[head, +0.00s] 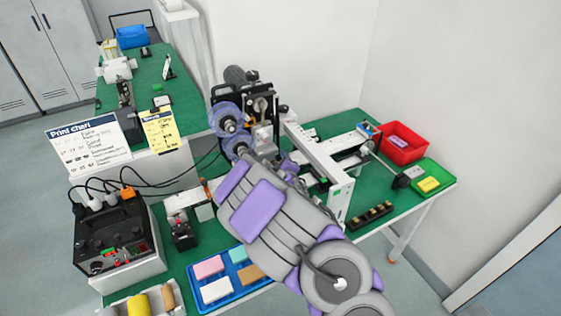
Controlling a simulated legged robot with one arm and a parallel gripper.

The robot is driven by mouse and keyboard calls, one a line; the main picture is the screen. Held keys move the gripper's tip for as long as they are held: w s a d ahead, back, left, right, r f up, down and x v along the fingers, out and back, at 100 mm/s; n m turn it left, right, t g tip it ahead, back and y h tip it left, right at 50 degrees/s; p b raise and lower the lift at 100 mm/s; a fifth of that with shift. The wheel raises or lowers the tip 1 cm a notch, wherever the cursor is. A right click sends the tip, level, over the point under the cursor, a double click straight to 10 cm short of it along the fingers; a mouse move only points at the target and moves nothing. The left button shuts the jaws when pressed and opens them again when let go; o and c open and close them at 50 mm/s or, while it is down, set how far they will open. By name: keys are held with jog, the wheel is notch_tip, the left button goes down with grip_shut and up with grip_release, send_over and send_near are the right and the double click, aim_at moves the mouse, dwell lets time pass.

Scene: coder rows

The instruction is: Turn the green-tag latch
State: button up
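My grey and purple arm reaches from the bottom right up to the coder machine (262,104), which has a dark motor and two blue-purple spools. My gripper (288,167) is at the far end of the arm, close to the machine's lower right side. Only small purple parts of it show, so its fingers and anything between them cannot be made out. I cannot pick out a green-tag latch for certain. A small green mark (337,192) shows on the end of the white conveyor frame (318,160), right of my arm. The area behind my forearm is hidden.
A red bin (404,134) and a green tray (449,179) are at the right end of the green bench (385,186). A blue tray (196,280) with coloured blocks is at the front. A black control box (112,235) with cables stands left.

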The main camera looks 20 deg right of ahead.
jog(key=shift+a, duration=0.25)
jog(key=c, duration=0.4)
jog(key=shift+d, duration=0.15)
grip_shut()
dwell(0.5)
jog(key=o, duration=0.5)
grip_release()
jog(key=shift+d, duration=0.2)
jog(key=shift+o, duration=0.2)
jog(key=shift+a, duration=0.1)
